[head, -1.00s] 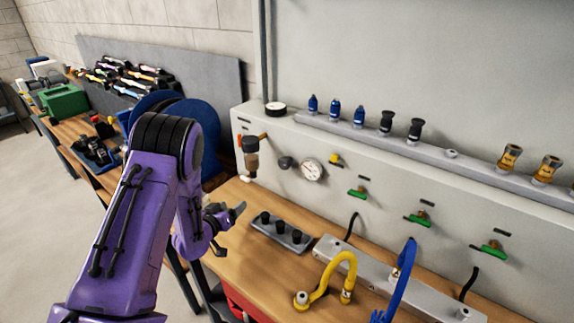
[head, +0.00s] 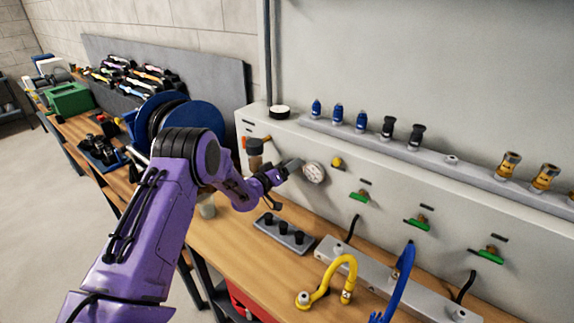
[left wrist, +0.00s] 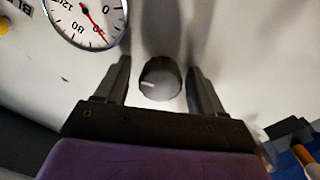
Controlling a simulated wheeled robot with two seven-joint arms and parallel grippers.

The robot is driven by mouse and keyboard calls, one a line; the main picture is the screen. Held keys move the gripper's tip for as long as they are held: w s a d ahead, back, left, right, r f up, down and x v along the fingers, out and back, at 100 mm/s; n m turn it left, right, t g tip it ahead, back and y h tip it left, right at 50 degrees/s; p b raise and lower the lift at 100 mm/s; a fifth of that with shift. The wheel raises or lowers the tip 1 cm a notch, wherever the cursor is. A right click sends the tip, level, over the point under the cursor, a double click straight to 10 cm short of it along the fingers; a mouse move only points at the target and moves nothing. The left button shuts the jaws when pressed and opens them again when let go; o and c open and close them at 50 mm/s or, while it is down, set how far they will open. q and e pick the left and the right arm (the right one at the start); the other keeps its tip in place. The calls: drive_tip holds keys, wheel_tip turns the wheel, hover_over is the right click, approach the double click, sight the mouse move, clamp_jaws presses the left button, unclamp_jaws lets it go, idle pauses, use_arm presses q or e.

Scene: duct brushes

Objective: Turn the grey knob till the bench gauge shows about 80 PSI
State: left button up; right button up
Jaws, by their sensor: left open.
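The grey knob (left wrist: 160,79) has a pale pointer mark and sits on the panel between the spread fingers of my left gripper (left wrist: 160,80) in the left wrist view. Gaps show on both sides of it, so the fingers appear apart from it. In the head view my left gripper (head: 284,182) is at the panel and hides the knob. The round white bench gauge (head: 313,172) is just right of the gripper. In the left wrist view the gauge (left wrist: 82,18) is partly cut off; its red needle points between the 0 and 80 marks. My right gripper is out of view.
A yellow knob (head: 338,163) and green valves (head: 359,196) are right of the gauge. A rack with black fittings (head: 284,233) lies on the bench below. A yellow hose (head: 330,280) is farther right.

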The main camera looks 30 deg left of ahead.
use_arm(q)
drive_tip(key=c, duration=1)
drive_tip(key=shift+c, duration=0.2)
drive_tip(key=m+b, duration=0.3)
drive_tip(key=shift+f+m, duration=0.25)
drive_tip(key=shift+m, duration=0.15)
drive_tip(key=m+b, duration=0.3)
drive_tip(key=shift+m, duration=0.3)
drive_tip(key=m+b, duration=0.4)
drive_tip(key=shift+r, duration=0.1)
drive_tip(key=shift+r+m+b, duration=0.15)
drive_tip(key=shift+m+b, duration=0.55)
